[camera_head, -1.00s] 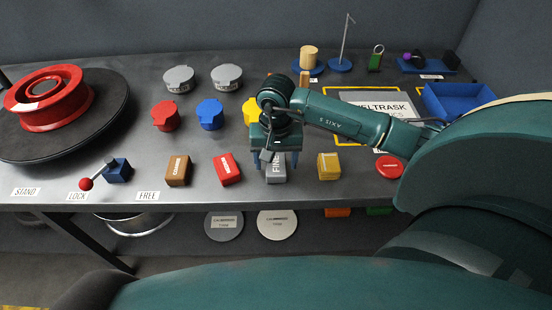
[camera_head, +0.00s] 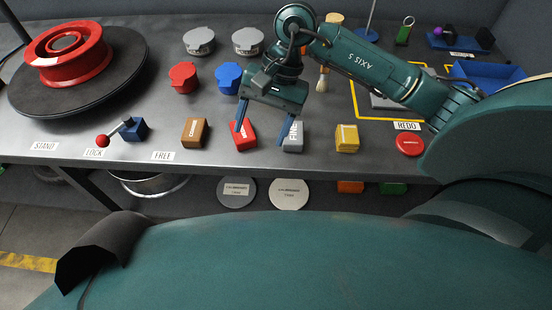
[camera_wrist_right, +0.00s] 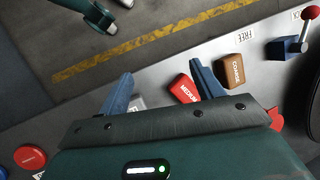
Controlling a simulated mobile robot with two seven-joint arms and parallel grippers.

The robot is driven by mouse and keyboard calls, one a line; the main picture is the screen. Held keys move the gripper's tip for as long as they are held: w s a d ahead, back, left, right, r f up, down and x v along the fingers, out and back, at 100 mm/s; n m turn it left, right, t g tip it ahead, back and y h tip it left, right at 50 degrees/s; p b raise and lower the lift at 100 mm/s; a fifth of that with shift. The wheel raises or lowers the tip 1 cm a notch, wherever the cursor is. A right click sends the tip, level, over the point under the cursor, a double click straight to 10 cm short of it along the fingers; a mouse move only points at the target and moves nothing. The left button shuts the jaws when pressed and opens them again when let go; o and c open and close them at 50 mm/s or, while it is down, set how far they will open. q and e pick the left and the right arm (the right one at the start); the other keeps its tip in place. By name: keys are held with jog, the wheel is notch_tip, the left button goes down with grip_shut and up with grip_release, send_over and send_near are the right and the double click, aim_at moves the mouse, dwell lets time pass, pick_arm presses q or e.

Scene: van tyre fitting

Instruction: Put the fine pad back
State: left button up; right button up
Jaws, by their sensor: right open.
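The grey fine pad (camera_head: 293,137) lies on the bench near its front edge, in a row between the red medium pad (camera_head: 244,137) and a yellow pad (camera_head: 347,138). My right gripper (camera_head: 263,137) is open with nothing between its fingers. In the head view one finger overlaps the medium pad and the other the fine pad; contact is unclear. In the right wrist view the gripper (camera_wrist_right: 162,68) is spread wide, with the medium pad (camera_wrist_right: 184,89) showing between the fingers. The fine pad (camera_wrist_right: 138,103) is mostly hidden by a finger there. My left gripper does not show.
The brown coarse pad (camera_head: 194,132) lies left of the medium pad. A red button (camera_head: 410,144) is at the right. Lidded red (camera_head: 184,77) and blue (camera_head: 228,77) pots stand behind. A lever with a red knob (camera_head: 103,140) and a red wheel rim (camera_head: 69,56) are left.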

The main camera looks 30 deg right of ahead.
jog(key=s+a+r+m+y, duration=0.3)
jog(key=a+m+y, duration=0.3)
jog(key=a+y, duration=0.15)
jog(key=s+a+r+m+y, duration=0.3)
jog(key=a+m+y, duration=0.3)
jog(key=a+m, duration=0.15)
jog(key=w+d+f+m+t+h, duration=0.25)
jog(key=m+t, duration=0.65)
jog(key=m, duration=0.5)
jog(key=w+d+f+m+t+h, duration=0.25)
jog(key=m+t, duration=0.65)
jog(key=m, duration=0.6)
jog(key=s+d+f+m+g+h, duration=0.3)
jog(key=s+f+m+h, duration=0.1)
jog(key=f+m, duration=0.5)
jog(key=s+d+f+m+g+h, duration=0.2)
jog(key=s+d+f+m+h, duration=0.1)
jog(key=f+m, duration=0.6)
jog(key=shift+s+m+g+h, duration=0.4)
jog(key=shift+s+h, duration=0.35)
jog(key=shift+h, duration=0.5)
jog(key=shift+d, duration=0.1)
